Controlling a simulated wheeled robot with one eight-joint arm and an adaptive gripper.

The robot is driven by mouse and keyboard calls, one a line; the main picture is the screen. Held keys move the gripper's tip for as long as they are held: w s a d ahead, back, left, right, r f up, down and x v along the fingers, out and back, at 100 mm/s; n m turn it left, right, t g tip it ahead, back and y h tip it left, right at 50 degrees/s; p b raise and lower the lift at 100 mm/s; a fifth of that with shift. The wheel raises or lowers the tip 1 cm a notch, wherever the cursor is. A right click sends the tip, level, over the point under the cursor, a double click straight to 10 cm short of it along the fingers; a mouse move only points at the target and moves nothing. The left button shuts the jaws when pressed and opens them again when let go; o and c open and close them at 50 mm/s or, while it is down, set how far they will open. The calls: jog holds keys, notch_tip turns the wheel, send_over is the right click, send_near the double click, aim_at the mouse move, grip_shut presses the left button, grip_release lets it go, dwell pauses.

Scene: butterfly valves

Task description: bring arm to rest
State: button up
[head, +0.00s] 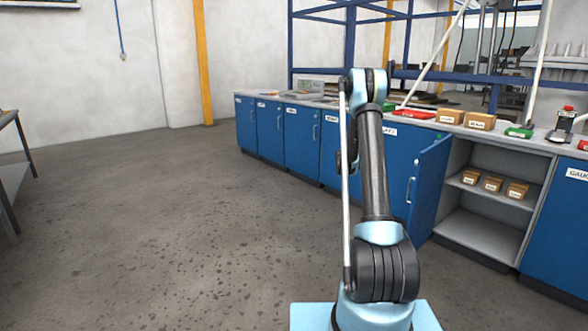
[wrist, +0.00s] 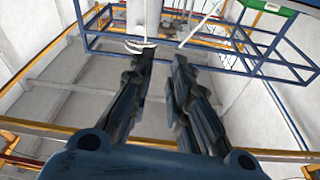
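My arm stands raised in the middle of the head view, its upper links upright in front of the blue cabinets. My gripper shows in the wrist view (wrist: 164,54) with two dark fingers. A clear gap lies between the fingertips, and nothing is held there. In the head view the gripper is mostly hidden behind my own arm links. The wrist view looks toward the blue rack frame and white walls, with no object close to the fingers.
A row of blue cabinets (head: 302,137) runs along the wall; one door (head: 428,185) stands open beside shelves with several small boxes (head: 493,184). A grey table (head: 12,175) is at far left. The floor at left is clear.

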jog(key=s+a+r+n+t+y, duration=0.1)
jog(key=a+r+n+t+y, duration=0.35)
jog(key=a+r, duration=0.4)
jog(key=s+a+r+n+y, duration=0.7)
jog(key=s+a+r+y, duration=0.1)
jog(key=s+a+y, duration=0.35)
jog(key=s+a+f+n+g+y, duration=0.1)
jog(key=s+a+f+g+y, duration=0.2)
jog(key=s, duration=0.5)
jog(key=s+a+f+n+g, duration=0.1)
jog(key=s+a+f, duration=0.25)
jog(key=s, duration=0.45)
jog(key=s+d+f+g+h, duration=0.1)
jog(key=s+f+g, duration=0.2)
jog(key=s+f, duration=0.4)
jog(key=s+d+f+m+g+h, duration=0.1)
jog(key=s+f+g, duration=0.3)
jog(key=s, duration=1.6)
jog(key=s+d+f+g, duration=0.1)
jog(key=s+f+g, duration=0.3)
jog(key=s+f, duration=0.6)
jog(key=s, duration=0.4)
jog(key=shift+s+f+m+h, duration=0.3)
jog(key=shift+f+m+h, duration=0.05)
jog(key=shift+h, duration=0.05)
jog(key=shift+d, duration=0.1)
